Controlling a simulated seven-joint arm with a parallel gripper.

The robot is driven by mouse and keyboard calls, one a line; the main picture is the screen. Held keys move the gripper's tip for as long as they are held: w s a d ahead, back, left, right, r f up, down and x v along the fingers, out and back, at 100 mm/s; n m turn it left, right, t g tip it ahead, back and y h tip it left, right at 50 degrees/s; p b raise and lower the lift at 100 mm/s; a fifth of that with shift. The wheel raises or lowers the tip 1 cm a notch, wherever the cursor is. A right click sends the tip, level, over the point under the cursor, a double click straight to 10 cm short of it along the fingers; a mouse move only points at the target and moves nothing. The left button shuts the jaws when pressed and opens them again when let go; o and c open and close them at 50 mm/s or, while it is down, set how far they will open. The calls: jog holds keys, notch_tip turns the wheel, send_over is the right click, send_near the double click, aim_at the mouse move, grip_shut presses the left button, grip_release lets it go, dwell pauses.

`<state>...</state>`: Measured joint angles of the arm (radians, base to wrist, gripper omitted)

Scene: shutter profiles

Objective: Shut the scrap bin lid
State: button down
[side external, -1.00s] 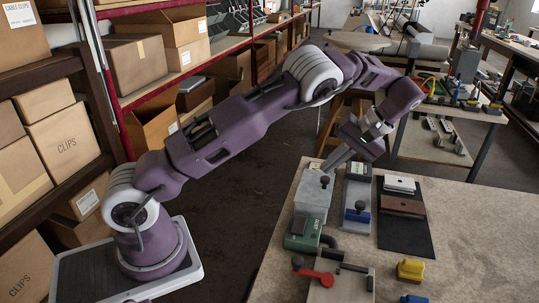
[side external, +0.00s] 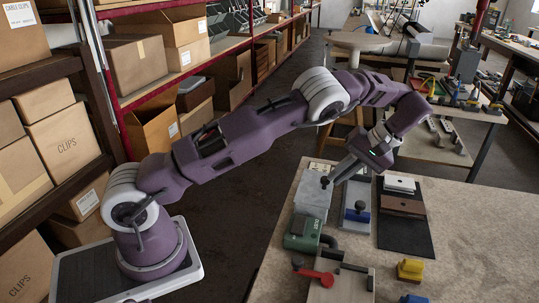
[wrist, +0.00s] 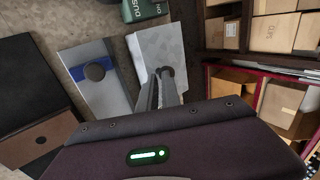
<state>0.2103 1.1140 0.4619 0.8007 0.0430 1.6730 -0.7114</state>
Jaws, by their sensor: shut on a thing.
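The scrap bin appears to be the pale grey box (side external: 311,200) at the far left edge of the bench. Its top shows in the wrist view (wrist: 158,42), with a small dark knob (wrist: 167,71) at the edge nearest my gripper. My gripper (side external: 329,182) reaches down from the upper right, and its fingertips are at this knob. In the wrist view, the two fingers (wrist: 161,82) close around the knob. The fingers partly hide the knob and the near edge of the lid. I cannot tell how far the lid stands open.
A grey plate with a blue block (side external: 357,214) stands right of the bin. A black mat (side external: 405,235) with brown and white pieces lies beyond it. A green device (side external: 302,233) sits in front of the bin. A red lever (side external: 316,275) and yellow block (side external: 410,268) are nearer.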

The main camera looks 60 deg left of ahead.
jog(key=shift+s+a+f, duration=0.1)
jog(key=shift+s+f, duration=0.05)
jog(key=shift+f, duration=0.05)
jog(key=s+r+m+t+h, duration=0.1)
jog(key=s+r+t+h, duration=0.15)
jog(key=r, duration=0.85)
jog(key=s+r+m+t+h, duration=0.1)
jog(key=s+r, duration=0.3)
jog(key=r, duration=0.6)
jog(key=s+d+r+m+t, duration=0.2)
jog(key=s+r+m+t, duration=0.1)
jog(key=s, duration=0.6)
jog(key=s+d+f+m+t, duration=0.2)
jog(key=s+f, duration=0.1)
jog(key=s, duration=0.4)
jog(key=s+d+f+m+t+h, duration=0.1)
jog(key=s+d+f+m+t, duration=0.1)
jog(key=s, duration=0.6)
jog(key=shift+d+f, duration=0.45)
jog(key=shift+f, duration=0.35)
